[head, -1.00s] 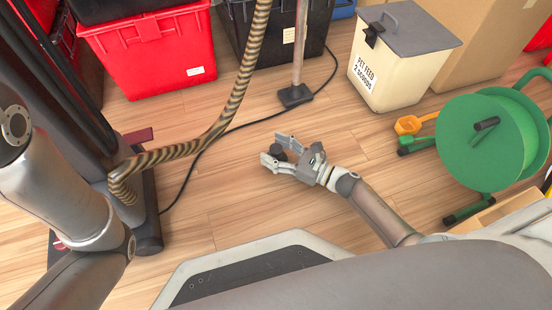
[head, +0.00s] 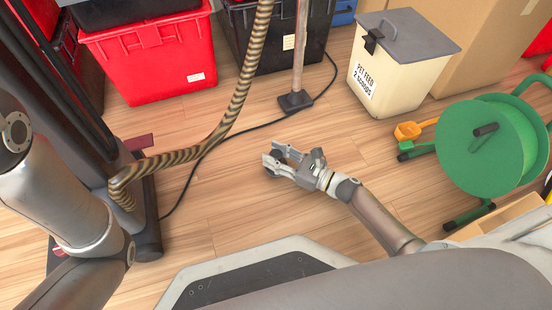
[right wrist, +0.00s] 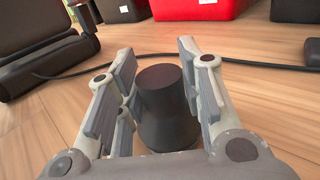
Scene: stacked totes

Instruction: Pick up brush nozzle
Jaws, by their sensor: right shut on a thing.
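The brush nozzle is a dark, round, tapered piece (right wrist: 166,105), seen in the right wrist view between my right gripper's fingers. It is wider at the base, and its lower end is partly hidden by the gripper body. My right gripper (head: 271,155) is shut on it, low over the wooden floor in the middle of the head view. In the head view the fingers mostly hide the nozzle. I cannot tell whether it touches the floor. My left arm shows at the left, but its gripper is not in view.
A striped hose (head: 238,100) and a black cable (head: 250,131) lie beyond the gripper. Behind stand a red tote (head: 152,60), a black tote (head: 272,50) and a pet feed bin (head: 388,82). A green reel (head: 490,145) and orange scoop (head: 408,131) are at right. Floor around the gripper is clear.

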